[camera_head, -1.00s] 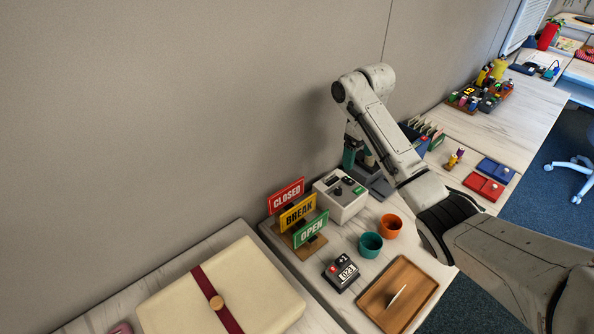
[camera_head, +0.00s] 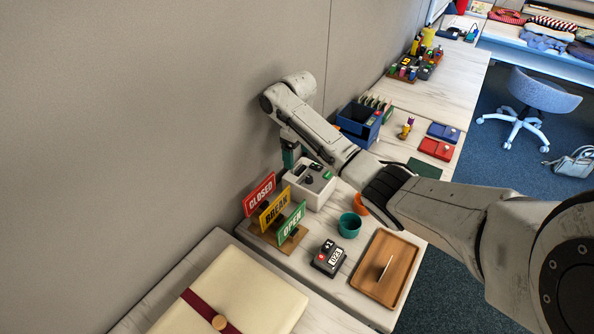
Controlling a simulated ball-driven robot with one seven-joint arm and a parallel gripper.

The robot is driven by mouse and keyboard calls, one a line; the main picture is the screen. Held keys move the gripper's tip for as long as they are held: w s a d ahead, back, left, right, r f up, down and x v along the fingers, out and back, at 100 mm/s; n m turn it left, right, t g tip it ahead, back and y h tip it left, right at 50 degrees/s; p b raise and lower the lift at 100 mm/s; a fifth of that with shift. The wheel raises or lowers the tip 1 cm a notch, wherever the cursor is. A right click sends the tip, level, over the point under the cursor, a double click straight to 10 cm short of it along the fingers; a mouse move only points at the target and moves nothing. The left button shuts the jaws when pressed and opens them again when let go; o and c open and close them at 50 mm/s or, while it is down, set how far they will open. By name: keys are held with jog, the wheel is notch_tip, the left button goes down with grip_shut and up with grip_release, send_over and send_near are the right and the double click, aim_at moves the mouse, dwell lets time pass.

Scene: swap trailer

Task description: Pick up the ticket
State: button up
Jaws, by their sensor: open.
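A thin white slip (camera_head: 386,267), which looks like the ticket, stands tilted in the wooden tray (camera_head: 405,262) at the lower right of the counter. My gripper (camera_head: 292,160) hangs from the arm's far end, left of and well behind the tray. It is beside the grey-white box with buttons (camera_head: 318,193), near the wall. My own arm hides part of it, and its fingertips are hard to make out. It is apart from the slip.
Left of the tray are a counter device reading 023 (camera_head: 329,257), a teal cup (camera_head: 349,225) and an orange cup (camera_head: 360,204). CLOSED, BREAK and OPEN signs (camera_head: 275,213) stand further left. A cream box (camera_head: 255,290) is in front. My arm crosses above the counter.

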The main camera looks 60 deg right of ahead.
aim_at(298, 165)
notch_tip(298, 165, down, 4)
jog(key=shift+d+f, duration=0.1)
jog(key=shift+c, duration=0.2)
jog(key=c, duration=1.1)
notch_tip(298, 165, up, 10)
dwell(0.9)
